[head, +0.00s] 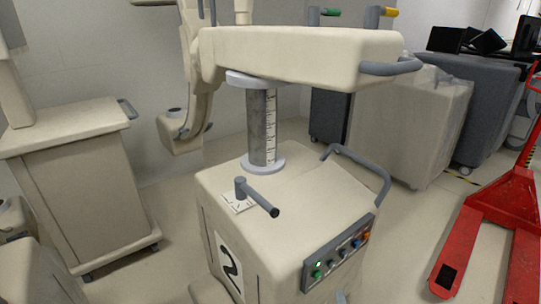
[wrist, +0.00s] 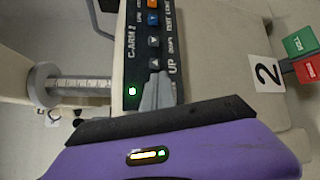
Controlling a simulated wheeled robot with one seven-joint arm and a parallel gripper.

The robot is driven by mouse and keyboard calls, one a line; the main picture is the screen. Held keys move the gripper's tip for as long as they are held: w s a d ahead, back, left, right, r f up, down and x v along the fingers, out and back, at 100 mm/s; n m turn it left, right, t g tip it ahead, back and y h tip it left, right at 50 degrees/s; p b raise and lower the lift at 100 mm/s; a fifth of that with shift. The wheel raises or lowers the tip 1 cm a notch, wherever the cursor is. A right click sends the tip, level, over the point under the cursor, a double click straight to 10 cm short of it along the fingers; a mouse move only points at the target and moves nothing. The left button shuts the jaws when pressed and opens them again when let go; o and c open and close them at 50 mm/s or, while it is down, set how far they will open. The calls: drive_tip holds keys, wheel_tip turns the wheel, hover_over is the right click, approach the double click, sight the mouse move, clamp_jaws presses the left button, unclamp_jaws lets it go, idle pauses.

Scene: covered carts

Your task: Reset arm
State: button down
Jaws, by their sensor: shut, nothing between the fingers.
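My gripper (wrist: 160,80) shows in the wrist view as two grey fingers, shut together with nothing between them, in front of a purple body with a black edge. The fingertips overlap the lower part of a dark control panel (wrist: 132,52) marked "C-ARM 2", beside the "UP" lettering. Whether they touch it I cannot tell. The panel has several arrow buttons, an orange button and a lit green light. In the head view the same kind of panel (head: 340,252) sits on the front edge of a beige C-arm cart (head: 300,210). My arm and gripper do not show there.
The cart has a grey column (head: 262,128), a bent grey handle (head: 372,170) and a "2" label (head: 229,268). A beige cabinet (head: 85,190) stands left. A red pallet jack (head: 500,200) is at right. Covered carts (head: 410,125) stand behind. Some floor between them is clear.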

drive_tip(key=s+r+m, duration=0.6)
drive_tip(key=s+m, duration=0.1)
drive_tip(key=s, duration=0.6)
drive_tip(key=s+r+m+y+p, duration=0.1)
drive_tip(key=s+r+m, duration=0.5)
drive_tip(key=s, duration=0.8)
drive_tip(key=s+r+m+p, duration=0.1)
drive_tip(key=s+r+m, duration=0.5)
drive_tip(key=s, duration=0.8)
drive_tip(key=shift+m+g+y, duration=0.3)
drive_tip(key=shift+m+g, duration=0.1)
drive_tip(key=shift+m, duration=0.5)
